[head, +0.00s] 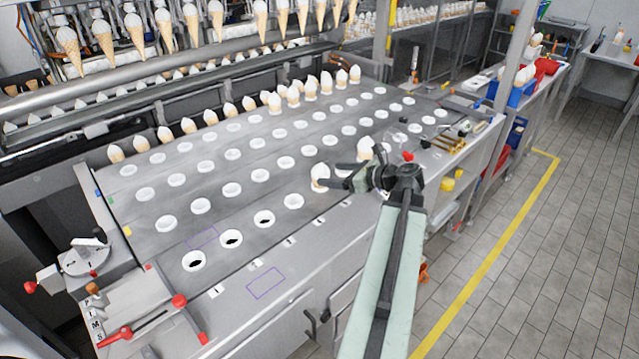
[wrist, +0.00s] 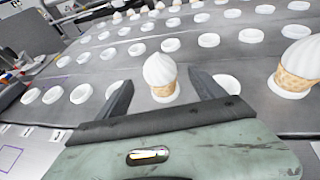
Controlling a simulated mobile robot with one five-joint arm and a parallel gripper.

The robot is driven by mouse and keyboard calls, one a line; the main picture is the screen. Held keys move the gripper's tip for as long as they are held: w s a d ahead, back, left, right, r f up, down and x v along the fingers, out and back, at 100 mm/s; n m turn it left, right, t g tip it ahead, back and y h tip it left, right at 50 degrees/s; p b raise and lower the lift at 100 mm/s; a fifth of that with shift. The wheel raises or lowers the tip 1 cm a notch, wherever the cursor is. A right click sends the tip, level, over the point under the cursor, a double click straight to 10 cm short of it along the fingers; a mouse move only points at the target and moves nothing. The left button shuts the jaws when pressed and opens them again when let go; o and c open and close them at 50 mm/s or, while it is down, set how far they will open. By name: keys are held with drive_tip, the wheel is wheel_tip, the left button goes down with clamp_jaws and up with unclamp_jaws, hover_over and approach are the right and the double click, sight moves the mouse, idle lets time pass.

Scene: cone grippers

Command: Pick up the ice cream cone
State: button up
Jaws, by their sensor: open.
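An ice cream cone (wrist: 161,75) with a white swirl top stands upright in a white ring holder on the grey table. In the wrist view it sits between the two fingers of my gripper (wrist: 165,90), which are open, with a gap on both sides. In the head view the same cone (head: 320,177) is at the left tips of my gripper (head: 338,178). A second cone (wrist: 297,68) stands to the right in the wrist view. In the head view it (head: 365,149) is partly behind my gripper.
The grey table (head: 230,175) holds rows of mostly empty white rings. Several cones (head: 275,102) stand along its back edge, under a rail of hanging cones (head: 215,18). A control panel with red knobs (head: 150,310) is at the front left. Open floor (head: 560,250) lies right.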

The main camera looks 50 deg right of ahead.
sight(320, 175)
drive_tip(key=shift+w+f, duration=0.35)
drive_tip(key=shift+w, duration=0.2)
drive_tip(key=shift+w+f, duration=0.1)
drive_tip(key=shift+f, duration=0.05)
drive_tip(key=b+x, duration=0.2)
drive_tip(key=x, duration=0.2)
drive_tip(key=shift+w+a+f, duration=0.1)
drive_tip(key=shift+w+f, duration=0.1)
drive_tip(key=shift+r, duration=0.1)
drive_tip(key=c, duration=1)
